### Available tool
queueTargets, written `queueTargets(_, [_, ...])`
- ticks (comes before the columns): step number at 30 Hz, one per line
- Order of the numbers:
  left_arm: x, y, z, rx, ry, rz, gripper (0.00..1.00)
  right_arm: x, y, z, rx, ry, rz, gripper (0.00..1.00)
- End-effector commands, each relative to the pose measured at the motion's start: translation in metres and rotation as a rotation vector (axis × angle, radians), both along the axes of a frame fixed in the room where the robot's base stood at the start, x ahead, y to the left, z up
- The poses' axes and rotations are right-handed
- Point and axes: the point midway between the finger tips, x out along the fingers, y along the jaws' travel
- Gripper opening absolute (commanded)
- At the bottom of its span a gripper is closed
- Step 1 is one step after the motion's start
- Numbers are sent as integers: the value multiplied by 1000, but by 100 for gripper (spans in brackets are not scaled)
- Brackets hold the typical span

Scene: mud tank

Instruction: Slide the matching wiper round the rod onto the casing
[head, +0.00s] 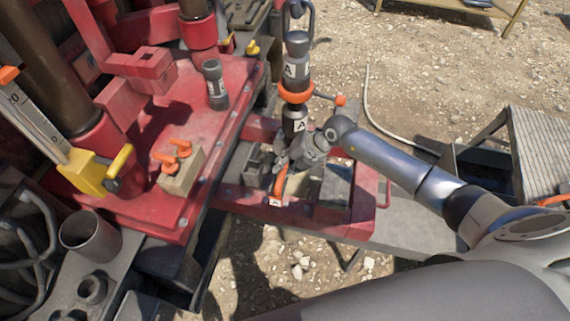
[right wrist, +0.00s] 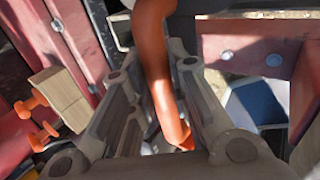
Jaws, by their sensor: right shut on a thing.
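An orange curved piece, seemingly the wiper (head: 279,183), is at the red frame near the middle of the head view, with a white "A" label (head: 275,202) by its lower end. My right gripper (head: 287,163) is shut on it. In the right wrist view the orange piece (right wrist: 160,75) runs between the two fingers (right wrist: 155,110). The dark upright rod (head: 295,121) with "A" labels stands just behind the gripper. An orange ring (head: 296,93) with a side handle is around it higher up. The casing cannot be told apart clearly. My left gripper is out of view.
A red deck (head: 185,110) on the left carries a small labelled dark cylinder (head: 215,85) and a wooden block (head: 181,172) with orange pegs. A red frame (head: 310,213) surrounds the work area. A grated step (head: 543,150) stands right; open gravel lies behind.

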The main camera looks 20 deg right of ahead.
Motion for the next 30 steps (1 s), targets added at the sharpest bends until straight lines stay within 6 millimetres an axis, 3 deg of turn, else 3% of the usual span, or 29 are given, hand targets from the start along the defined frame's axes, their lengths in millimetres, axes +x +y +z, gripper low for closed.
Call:
queueTargets(2, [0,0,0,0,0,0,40,-1,0,-1,0,3,0,0])
queueTargets(3, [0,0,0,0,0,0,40,-1,0,-1,0,3,0,19])
queueTargets(9, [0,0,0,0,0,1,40,-1,0,-1,0,3,0,42])
queueTargets(20, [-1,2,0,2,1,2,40,-2,-2,1,-2,5,-1,42])
queueTargets(30, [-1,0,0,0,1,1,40,-22,-31,51,-5,2,2,42])
